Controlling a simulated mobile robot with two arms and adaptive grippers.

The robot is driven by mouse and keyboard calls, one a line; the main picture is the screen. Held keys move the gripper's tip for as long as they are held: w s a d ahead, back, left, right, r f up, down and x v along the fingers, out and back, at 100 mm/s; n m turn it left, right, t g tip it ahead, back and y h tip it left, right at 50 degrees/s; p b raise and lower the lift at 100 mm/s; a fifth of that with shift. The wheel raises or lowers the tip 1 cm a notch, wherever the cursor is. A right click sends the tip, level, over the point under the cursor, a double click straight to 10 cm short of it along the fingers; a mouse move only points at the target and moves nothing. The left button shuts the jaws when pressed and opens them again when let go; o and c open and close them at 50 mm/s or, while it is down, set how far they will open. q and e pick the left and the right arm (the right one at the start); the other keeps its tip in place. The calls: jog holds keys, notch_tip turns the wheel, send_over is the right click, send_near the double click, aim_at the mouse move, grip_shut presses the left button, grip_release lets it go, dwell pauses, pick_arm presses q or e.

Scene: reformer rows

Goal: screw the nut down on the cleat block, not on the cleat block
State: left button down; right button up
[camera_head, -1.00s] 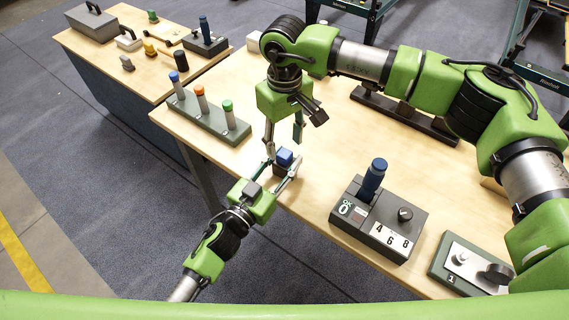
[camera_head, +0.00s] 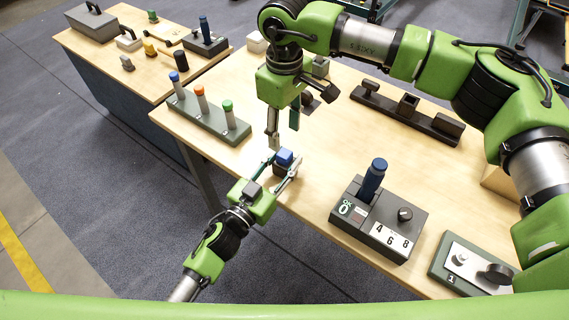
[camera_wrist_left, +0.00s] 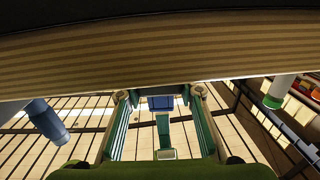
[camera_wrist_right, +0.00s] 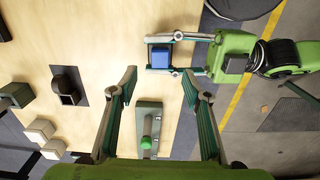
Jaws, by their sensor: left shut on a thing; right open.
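My left gripper (camera_head: 278,172) reaches in over the table's front edge. It is shut on a dark block with a blue top (camera_head: 285,157); the right wrist view shows the blue piece (camera_wrist_right: 160,57) between its fingers. My right gripper (camera_head: 283,140) is open and empty, pointing down just behind the blue-topped block and apart from it. Its spread fingers (camera_wrist_right: 160,85) show in the right wrist view. A dark rail (camera_head: 425,123) bearing block-like pieces lies at the back right. I cannot tell which piece is the nut or the cleat block.
A grey-green rack (camera_head: 205,120) with blue, orange and green-topped pegs stands left. A grey box (camera_head: 395,238) with a blue-handled tool and number display stands front right, beside a plate with a knob (camera_head: 470,268). A second table (camera_head: 140,75) holds tools. The table's middle is clear.

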aim_at(285, 153)
jog(key=shift+f, duration=4.05)
grip_shut()
jog(key=shift+m, duration=1.7)
jog(key=shift+c, duration=0.7)
grip_release()
jog(key=shift+r, duration=0.1)
